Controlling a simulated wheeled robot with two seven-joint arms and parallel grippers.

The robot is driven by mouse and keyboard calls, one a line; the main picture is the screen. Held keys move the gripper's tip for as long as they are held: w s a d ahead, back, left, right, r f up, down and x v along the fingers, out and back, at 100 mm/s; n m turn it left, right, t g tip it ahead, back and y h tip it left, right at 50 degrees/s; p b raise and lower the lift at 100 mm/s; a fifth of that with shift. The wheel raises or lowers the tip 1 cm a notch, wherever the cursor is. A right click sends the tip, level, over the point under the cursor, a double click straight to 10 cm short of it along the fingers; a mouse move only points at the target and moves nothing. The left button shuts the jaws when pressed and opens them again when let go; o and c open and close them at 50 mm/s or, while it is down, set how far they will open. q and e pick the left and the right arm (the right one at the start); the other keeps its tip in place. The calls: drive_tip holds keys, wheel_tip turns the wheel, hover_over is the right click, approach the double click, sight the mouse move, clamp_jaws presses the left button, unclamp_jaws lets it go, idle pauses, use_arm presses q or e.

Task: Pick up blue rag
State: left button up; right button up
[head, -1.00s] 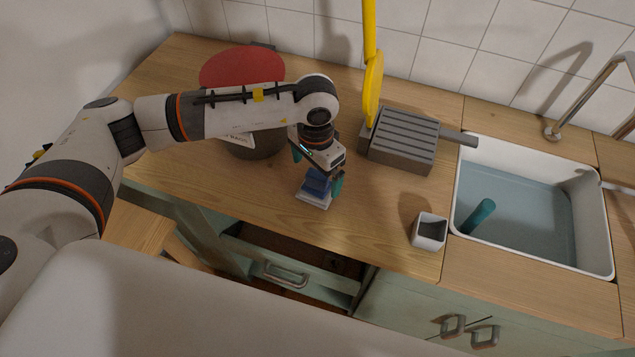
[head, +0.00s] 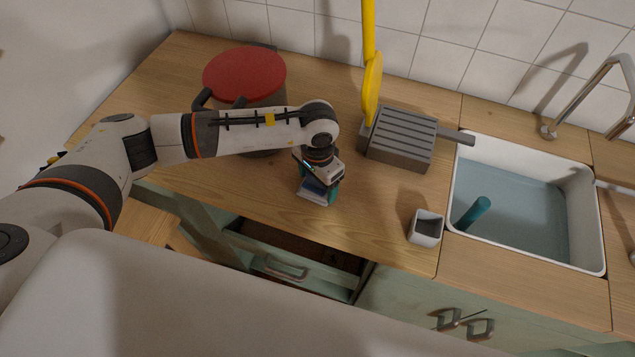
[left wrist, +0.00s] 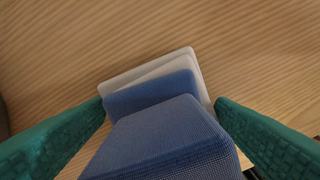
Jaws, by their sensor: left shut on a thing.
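The blue rag (left wrist: 165,138) is a folded block of blue cloth. It lies in a stack with a thinner blue layer and pale grey-white layers, which show beyond it in the left wrist view. In the head view the blue rag (head: 313,186) is partly hidden under my left gripper (head: 319,192). That gripper points down at the counter, with its green fingers on either side of the stack. It is shut on the blue rag, low over the wood. My right gripper is not in view.
A pot with a red lid (head: 245,72) stands behind my left arm. A grey ridged grill pan (head: 400,138), a small white cup (head: 426,228) and a sink (head: 520,205) are to the right. An open drawer (head: 290,262) is below the counter (head: 375,220).

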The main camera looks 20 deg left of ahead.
use_arm(q)
wheel_tip(320, 180, up, 10)
drive_tip(key=b, duration=0.3)
drive_tip(key=shift+f, duration=0.25)
drive_tip(key=shift+r, duration=0.25)
